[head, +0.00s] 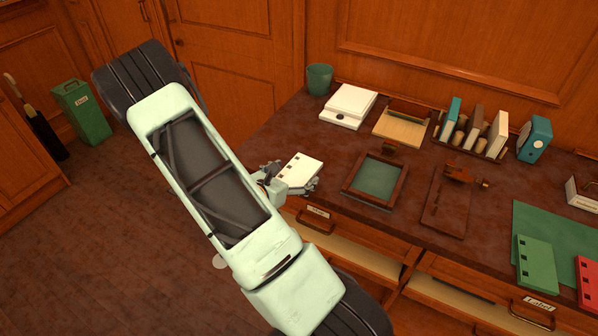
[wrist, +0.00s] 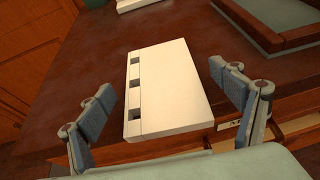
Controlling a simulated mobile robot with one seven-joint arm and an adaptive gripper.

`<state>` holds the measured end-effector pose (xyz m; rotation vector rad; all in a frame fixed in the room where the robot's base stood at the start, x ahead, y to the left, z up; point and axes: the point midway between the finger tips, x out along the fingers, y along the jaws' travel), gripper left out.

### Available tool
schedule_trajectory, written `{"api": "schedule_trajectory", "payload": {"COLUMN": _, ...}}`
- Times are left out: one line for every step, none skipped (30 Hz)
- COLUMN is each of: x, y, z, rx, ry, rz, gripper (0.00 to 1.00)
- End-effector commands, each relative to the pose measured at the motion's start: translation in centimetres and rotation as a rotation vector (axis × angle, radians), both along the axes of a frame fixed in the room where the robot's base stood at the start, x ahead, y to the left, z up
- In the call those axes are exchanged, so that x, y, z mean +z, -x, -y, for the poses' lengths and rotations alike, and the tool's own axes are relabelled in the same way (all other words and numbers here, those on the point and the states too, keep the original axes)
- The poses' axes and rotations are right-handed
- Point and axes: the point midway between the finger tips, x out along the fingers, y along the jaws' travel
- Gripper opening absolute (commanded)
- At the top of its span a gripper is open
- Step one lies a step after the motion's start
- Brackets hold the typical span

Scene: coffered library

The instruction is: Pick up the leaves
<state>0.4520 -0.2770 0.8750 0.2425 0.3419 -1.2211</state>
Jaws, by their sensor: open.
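The leaves appear to be the cream block with three square dark holes along one side (head: 301,169); it lies on the dark desk top near its front left edge. In the wrist view the leaves (wrist: 175,88) lie flat, holes to the left. My gripper (head: 294,178) is open at the leaves' near end. In the wrist view my gripper (wrist: 160,82) has one finger on each side of the leaves, with a visible gap on the left and a small one on the right. The leaves' underside is hidden.
A framed green tray (head: 376,180) stands to the right, with a wooden press-like piece (head: 446,205) beyond it. A white box (head: 348,105) and a green cup (head: 319,79) are behind. Open drawers (head: 355,254) jut out below. Green (head: 537,262) and red holed blocks lie far right.

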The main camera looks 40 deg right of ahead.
Motion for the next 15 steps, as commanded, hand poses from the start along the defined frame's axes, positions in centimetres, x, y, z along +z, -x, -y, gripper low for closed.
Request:
{"api": "schedule_trajectory", "payload": {"x": -0.13, "y": -0.07, "z": 0.33, "rx": -0.001, "ry": 0.0, "rz": 0.0, "gripper": 0.85}}
{"api": "schedule_trajectory", "payload": {"x": -0.19, "y": -0.12, "z": 0.42, "rx": 0.0, "ry": -0.001, "rz": 0.0, "gripper": 0.85}}
{"api": "schedule_trajectory", "payload": {"x": -0.26, "y": -0.17, "z": 0.48, "rx": 0.001, "ry": -0.001, "rz": -0.001, "gripper": 0.85}}
{"api": "schedule_trajectory", "payload": {"x": -0.26, "y": -0.18, "z": 0.5, "rx": 0.001, "ry": -0.001, "rz": -0.001, "gripper": 0.85}}
{"api": "schedule_trajectory", "payload": {"x": -0.27, "y": -0.19, "z": 0.49, "rx": 0.001, "ry": -0.001, "rz": -0.001, "gripper": 0.85}}
{"api": "schedule_trajectory", "payload": {"x": -0.27, "y": -0.19, "z": 0.48, "rx": 0.001, "ry": -0.001, "rz": 0.0, "gripper": 0.85}}
{"api": "schedule_trajectory", "payload": {"x": -0.27, "y": -0.19, "z": 0.48, "rx": 0.001, "ry": -0.001, "rz": 0.0, "gripper": 0.85}}
{"api": "schedule_trajectory", "payload": {"x": -0.26, "y": -0.18, "z": 0.47, "rx": 0.001, "ry": -0.001, "rz": 0.0, "gripper": 0.85}}
{"api": "schedule_trajectory", "payload": {"x": -0.26, "y": -0.19, "z": 0.48, "rx": 0.001, "ry": -0.001, "rz": 0.0, "gripper": 0.84}}
{"api": "schedule_trajectory", "payload": {"x": -0.25, "y": -0.18, "z": 0.47, "rx": 0.001, "ry": -0.001, "rz": 0.0, "gripper": 0.81}}
{"api": "schedule_trajectory", "payload": {"x": -0.25, "y": -0.18, "z": 0.47, "rx": 0.001, "ry": -0.001, "rz": 0.0, "gripper": 0.78}}
{"api": "schedule_trajectory", "payload": {"x": -0.25, "y": -0.18, "z": 0.46, "rx": 0.001, "ry": -0.001, "rz": 0.0, "gripper": 0.73}}
{"api": "schedule_trajectory", "payload": {"x": -0.25, "y": -0.18, "z": 0.46, "rx": 0.001, "ry": -0.001, "rz": 0.0, "gripper": 0.7}}
{"api": "schedule_trajectory", "payload": {"x": -0.25, "y": -0.18, "z": 0.46, "rx": 0.001, "ry": 0.0, "rz": 0.0, "gripper": 0.67}}
{"api": "schedule_trajectory", "payload": {"x": -0.25, "y": -0.18, "z": 0.46, "rx": 0.001, "ry": 0.0, "rz": 0.0, "gripper": 0.62}}
